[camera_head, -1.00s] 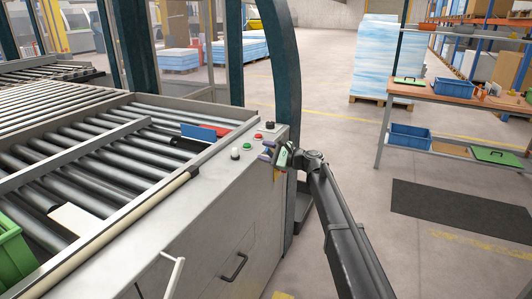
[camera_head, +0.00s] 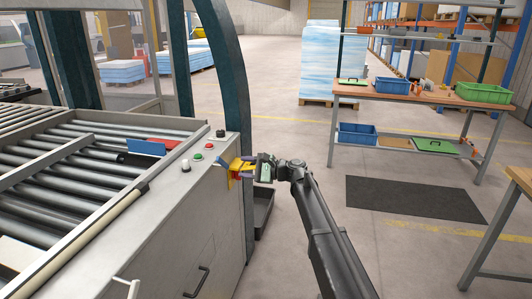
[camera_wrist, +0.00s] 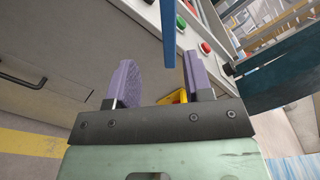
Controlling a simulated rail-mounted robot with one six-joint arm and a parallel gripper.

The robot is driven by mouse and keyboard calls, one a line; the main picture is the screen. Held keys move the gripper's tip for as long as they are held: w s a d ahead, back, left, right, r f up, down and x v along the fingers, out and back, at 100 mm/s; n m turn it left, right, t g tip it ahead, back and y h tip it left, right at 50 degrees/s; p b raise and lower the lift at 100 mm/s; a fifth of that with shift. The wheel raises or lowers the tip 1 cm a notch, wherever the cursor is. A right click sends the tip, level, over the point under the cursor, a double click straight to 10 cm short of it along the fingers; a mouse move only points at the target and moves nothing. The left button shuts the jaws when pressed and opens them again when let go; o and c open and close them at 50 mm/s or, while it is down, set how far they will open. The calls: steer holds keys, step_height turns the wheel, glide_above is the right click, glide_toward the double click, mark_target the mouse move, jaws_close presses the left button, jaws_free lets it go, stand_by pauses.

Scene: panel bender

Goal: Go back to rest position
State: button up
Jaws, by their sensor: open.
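In the head view, my gripper (camera_head: 240,169) is at the right end of the machine's control ledge, beside the buttons. Its arm reaches in from the lower right. In the wrist view, the two purple fingers of my gripper (camera_wrist: 157,68) are apart. A blue bar (camera_wrist: 168,35) shows ahead between them, and a small yellow piece (camera_wrist: 174,97) shows low near the right finger. A yellow and red item (camera_head: 241,165) shows at the gripper in the head view. I cannot tell whether the fingers touch it.
The machine's cabinet (camera_head: 175,225) with its green button (camera_head: 197,156) and red button (camera_head: 209,146) stands close on the left. A dark post (camera_head: 232,100) rises behind the gripper. A workbench (camera_head: 420,92) stands back right. Floor around the dark mat (camera_head: 413,198) is clear.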

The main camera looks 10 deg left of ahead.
steer(key=s+d+f+n+h+p, duration=0.2)
steer(key=s+d+f+n+h, duration=0.2)
steer(key=s+d, duration=0.3)
steer(key=s+d+f+n+h+p, duration=0.1)
steer(key=s+d+f+n+h, duration=0.3)
steer(key=s+d, duration=0.35)
steer(key=s+d+r+h+p, duration=0.1)
steer(key=s+d+h+p, duration=0.1)
steer(key=s+d, duration=0.4)
steer(key=s+d+h+p, duration=0.3)
steer(key=s+d, duration=0.3)
steer(key=d, duration=0.6)
steer(key=s+d+r+h+p, duration=0.1)
steer(key=s+d+h+p, duration=0.2)
steer(key=s+d, duration=0.3)
steer(key=d+h, duration=0.1)
steer(key=d, duration=0.2)
steer(key=shift+s+d+r+h, duration=0.2)
steer(key=shift+s+r+h, duration=0.1)
steer(key=shift+r, duration=0.05)
steer(key=shift+c, duration=0.5)
